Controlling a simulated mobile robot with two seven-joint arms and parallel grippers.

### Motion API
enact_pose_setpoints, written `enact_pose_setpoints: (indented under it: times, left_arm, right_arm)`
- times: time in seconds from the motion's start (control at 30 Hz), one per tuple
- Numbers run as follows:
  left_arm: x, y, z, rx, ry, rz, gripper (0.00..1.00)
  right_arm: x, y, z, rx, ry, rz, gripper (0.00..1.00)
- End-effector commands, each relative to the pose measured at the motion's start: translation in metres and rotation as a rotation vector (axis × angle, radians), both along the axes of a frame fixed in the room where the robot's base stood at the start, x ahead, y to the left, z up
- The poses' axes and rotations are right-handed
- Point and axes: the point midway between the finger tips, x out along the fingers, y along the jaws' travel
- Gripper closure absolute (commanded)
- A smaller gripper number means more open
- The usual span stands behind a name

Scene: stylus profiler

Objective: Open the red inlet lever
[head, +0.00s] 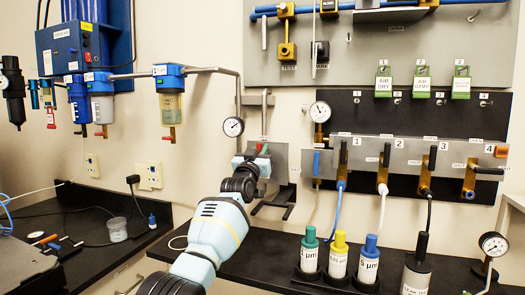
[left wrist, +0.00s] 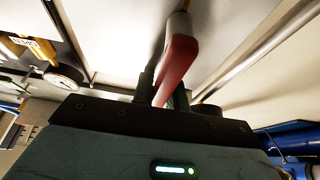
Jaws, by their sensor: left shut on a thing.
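The red inlet lever (left wrist: 180,58) runs between the two dark fingers of my left gripper (left wrist: 163,92) in the left wrist view. The fingers are shut on it, and its far end reaches past them to a pale mount. In the head view my left gripper (head: 256,163) is at the small grey wall plate (head: 280,160), below a grey vertical pipe. Only a small red part of the lever (head: 263,148) shows there; the arm and gripper hide most of it. My right gripper is not in view.
A round gauge (head: 233,127) sits left of the lever and another (head: 320,112) to its right. A valve panel (head: 420,160) with several black-handled valves is at right. Several bottles, including a green-capped one (head: 309,255), stand on the black bench below.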

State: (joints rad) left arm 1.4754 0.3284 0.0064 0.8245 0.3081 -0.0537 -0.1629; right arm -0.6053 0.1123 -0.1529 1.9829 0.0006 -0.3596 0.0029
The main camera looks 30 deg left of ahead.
Motion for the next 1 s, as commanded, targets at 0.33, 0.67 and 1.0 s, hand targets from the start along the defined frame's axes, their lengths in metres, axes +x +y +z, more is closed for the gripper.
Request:
enact_pose_setpoints:
  times: [0.33, 0.67, 1.0]
  left_arm:
    - [-0.0001, 0.0005, -0.0001, -0.011, -0.003, -0.002, 1.00]
    - [-0.0002, 0.0007, 0.0001, -0.008, -0.003, -0.001, 0.64]
    - [-0.0052, -0.0015, -0.0010, -0.007, -0.003, -0.003, 0.64]
  right_arm:
    - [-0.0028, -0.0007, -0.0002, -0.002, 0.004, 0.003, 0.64]
    - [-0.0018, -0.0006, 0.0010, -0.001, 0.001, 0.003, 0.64]
    - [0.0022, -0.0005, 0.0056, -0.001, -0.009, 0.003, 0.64]
